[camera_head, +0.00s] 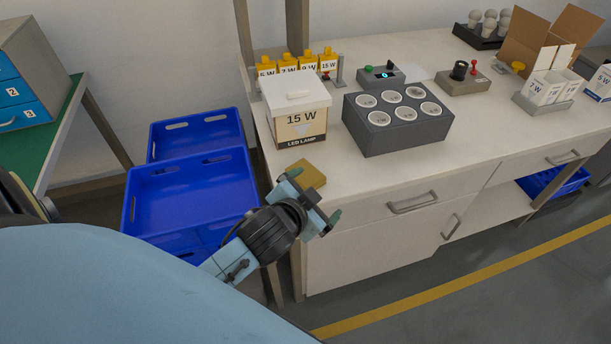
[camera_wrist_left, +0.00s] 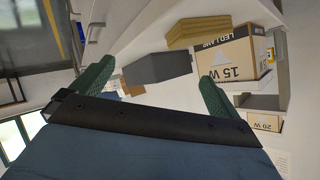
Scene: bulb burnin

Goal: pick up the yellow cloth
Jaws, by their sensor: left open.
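The yellow cloth (camera_head: 308,174) lies folded on the bench top near its front left corner, just in front of the 15 W lamp box (camera_head: 299,120). It also shows in the left wrist view (camera_wrist_left: 198,32), stacked in flat layers beside the 15 W box (camera_wrist_left: 232,60). My left gripper (camera_head: 314,196) is at the bench's front edge, close to the cloth, and partly overlaps it in the head view. In the left wrist view its green fingers (camera_wrist_left: 156,86) are wide apart with nothing between them. My right gripper is not in view.
A grey block with several round sockets (camera_head: 398,121) stands behind and right of the cloth. Blue crates (camera_head: 190,192) stand left of the bench. A control box (camera_head: 381,77) and an open carton (camera_head: 541,43) are farther back. The front strip right of the cloth is clear.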

